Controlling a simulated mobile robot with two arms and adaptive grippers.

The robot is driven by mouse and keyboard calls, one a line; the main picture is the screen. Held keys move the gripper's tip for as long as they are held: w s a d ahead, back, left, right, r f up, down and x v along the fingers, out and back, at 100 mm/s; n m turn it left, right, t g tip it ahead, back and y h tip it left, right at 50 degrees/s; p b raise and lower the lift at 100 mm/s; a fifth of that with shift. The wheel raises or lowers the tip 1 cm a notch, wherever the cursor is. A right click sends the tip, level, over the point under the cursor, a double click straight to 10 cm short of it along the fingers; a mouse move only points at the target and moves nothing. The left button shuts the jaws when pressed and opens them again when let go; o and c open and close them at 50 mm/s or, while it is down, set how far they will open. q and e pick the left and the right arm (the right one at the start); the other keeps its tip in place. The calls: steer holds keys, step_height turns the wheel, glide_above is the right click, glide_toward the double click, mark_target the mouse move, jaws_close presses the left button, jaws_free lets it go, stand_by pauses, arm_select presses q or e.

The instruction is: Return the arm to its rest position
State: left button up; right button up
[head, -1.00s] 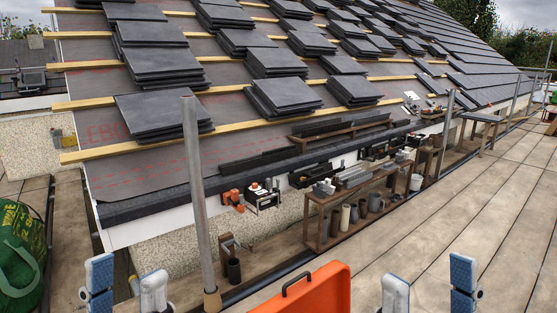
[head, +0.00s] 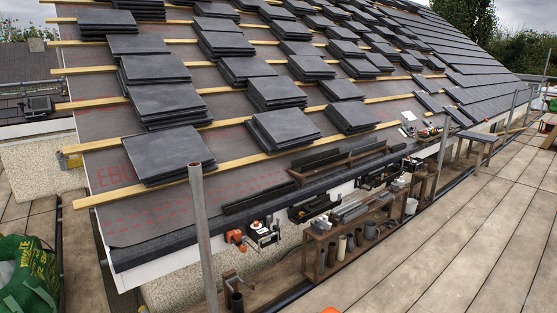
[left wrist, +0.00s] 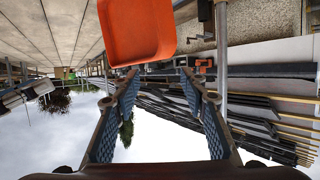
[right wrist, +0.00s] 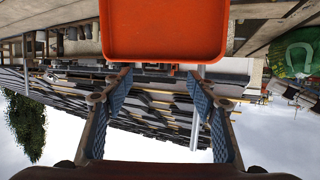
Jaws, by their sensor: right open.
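My left gripper (left wrist: 160,80) shows in the left wrist view with its two blue-padded fingers apart and nothing between them. My right gripper (right wrist: 158,82) shows in the right wrist view, also with its fingers apart and empty. Neither gripper is in the head view. Both wrist views look inverted, with sky low in the picture. An orange tray or case (left wrist: 137,28) lies beyond the left fingertips, apart from them. It also shows in the right wrist view (right wrist: 164,32), beyond the right fingertips. In the head view only a sliver of orange (head: 330,310) shows at the bottom edge.
The sloped roof (head: 180,215) carries several stacks of dark tiles (head: 168,155) on wooden battens. A scaffold pole (head: 203,240) stands in front of it. A wooden bench (head: 318,240) with tools stands along the eave. A green bag (head: 28,285) is at left. The deck (head: 450,250) at right is clear.

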arm_select(q)
steer(key=s+a+f+g+y+p, duration=0.1)
steer(key=s+a+f+g+p, duration=0.2)
steer(key=s, duration=0.9)
steer(key=s+a+f+g+y+p, duration=0.1)
steer(key=s+a+f+g+p, duration=0.3)
steer(key=s, duration=0.8)
steer(key=s+a+f+g+y+p, duration=0.1)
steer(key=s+a+f+g+p, duration=0.2)
steer(key=s, duration=1)
step_height(320, 180, down, 4)
steer(key=g+p, duration=0.2)
steer(key=shift+a+r+n+g+y+p, duration=0.2)
steer(key=shift+a+n+g+y+p, duration=0.1)
steer(key=shift+a+p, duration=0.1)
arm_select(e)
steer(key=s+d+f+g+h, duration=0.1)
steer(key=s+d+f+g, duration=0.2)
steer(key=s, duration=0.9)
steer(key=s+d+f+g+h, duration=0.1)
steer(key=s+d+f+g, duration=0.3)
steer(key=s, duration=0.8)
steer(key=s+d+f+g+h, duration=0.1)
steer(key=s+d+f+g, duration=0.2)
steer(key=s, duration=1)
step_height(320, 180, down, 4)
steer(key=g, duration=0.2)
steer(key=shift+d+r+m+g+h, duration=0.2)
steer(key=shift+d+m+g+h, duration=0.1)
steer(key=shift+d, duration=0.1)
